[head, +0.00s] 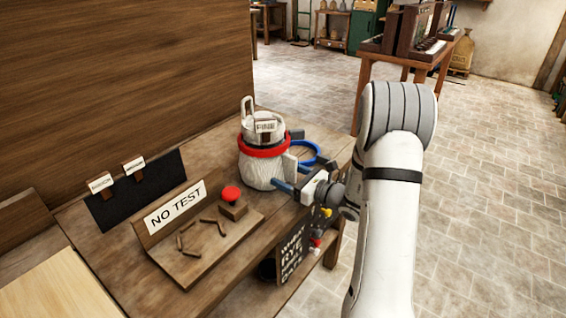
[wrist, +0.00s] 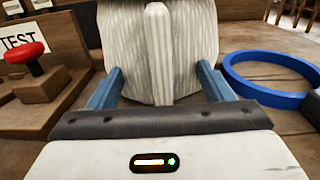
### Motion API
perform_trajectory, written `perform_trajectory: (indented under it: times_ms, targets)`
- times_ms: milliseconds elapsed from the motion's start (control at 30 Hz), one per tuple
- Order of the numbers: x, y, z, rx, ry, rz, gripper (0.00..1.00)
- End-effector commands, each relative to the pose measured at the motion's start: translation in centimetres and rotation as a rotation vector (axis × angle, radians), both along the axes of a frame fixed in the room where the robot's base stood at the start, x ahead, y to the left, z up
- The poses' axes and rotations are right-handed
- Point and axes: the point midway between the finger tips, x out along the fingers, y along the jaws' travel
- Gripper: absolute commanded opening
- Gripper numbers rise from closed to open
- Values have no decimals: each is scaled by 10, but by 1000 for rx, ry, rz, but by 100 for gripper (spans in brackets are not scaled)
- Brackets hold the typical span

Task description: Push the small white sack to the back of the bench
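The small white sack (head: 262,173) stands upright on the wooden bench (head: 110,245), with a red band around its neck and a pale, labelled top above it. In the wrist view its ribbed white side (wrist: 125,45) fills the upper middle, and its top is cut off. My gripper (head: 289,178) is low at the sack's near right side. Its blue fingers are spread apart, one at each side of the sack's lower part in the wrist view. I cannot tell whether they touch it.
A blue ring (head: 304,152) lies right of the sack. A red button (head: 231,194) on a wooden block and a "NO TEST" sign (head: 175,207) stand to the left. A high wooden panel (head: 120,75) stands at the left. The bench's edge runs beneath my gripper, with stone floor beyond.

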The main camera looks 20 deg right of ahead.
Motion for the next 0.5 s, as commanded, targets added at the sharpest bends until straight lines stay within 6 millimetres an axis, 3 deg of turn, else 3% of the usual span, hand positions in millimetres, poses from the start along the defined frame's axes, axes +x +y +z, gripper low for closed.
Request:
perform_trajectory:
  times_ms: [500]
  targets:
    - [16,14,-1,0,1,3,73]
